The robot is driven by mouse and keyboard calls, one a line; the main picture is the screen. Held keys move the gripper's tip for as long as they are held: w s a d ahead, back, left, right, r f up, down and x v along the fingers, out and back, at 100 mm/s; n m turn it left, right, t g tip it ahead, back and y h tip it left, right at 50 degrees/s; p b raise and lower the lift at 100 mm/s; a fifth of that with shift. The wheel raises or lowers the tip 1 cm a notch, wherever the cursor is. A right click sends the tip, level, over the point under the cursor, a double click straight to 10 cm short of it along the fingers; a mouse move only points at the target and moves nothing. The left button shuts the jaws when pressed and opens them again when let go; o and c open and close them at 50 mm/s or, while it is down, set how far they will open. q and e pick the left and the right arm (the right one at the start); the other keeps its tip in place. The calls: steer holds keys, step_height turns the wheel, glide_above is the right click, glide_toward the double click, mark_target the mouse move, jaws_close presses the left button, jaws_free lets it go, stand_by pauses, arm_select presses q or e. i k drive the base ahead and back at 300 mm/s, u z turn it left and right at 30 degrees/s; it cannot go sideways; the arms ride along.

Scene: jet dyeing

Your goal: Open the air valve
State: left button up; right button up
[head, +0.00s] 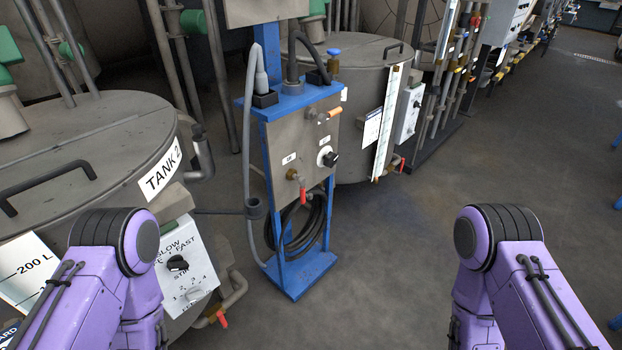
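A blue-framed stand with a grey panel (300,145) is in the middle of the head view, between two steel tanks. A small valve with a red handle (303,196) and brass fitting sits low on the panel, its handle hanging down. A black rotary knob (331,159) on a white dial is to its right. An orange-brown handle (334,113) is near the panel's top. A blue knob on a brass fitting (333,56) stands behind the top. I cannot tell which is the air valve; labels are too small. My purple arms show at both lower sides; neither gripper is in view.
TANK 2 (85,140), with a white control box (183,265), stands at the left. Another tank (350,70) stands behind the stand. A coiled black hose (300,235) hangs low on the stand. The floor (400,260) in front and right is clear.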

mark_target(302, 181)
steer(key=u, duration=0.2)
steer(key=k, duration=0.9)
steer(key=z, duration=1.35)
steer(key=i, duration=1.6)
steer(key=u, duration=0.8)
steer(key=i, duration=0.25)
steer(key=u, duration=0.2)
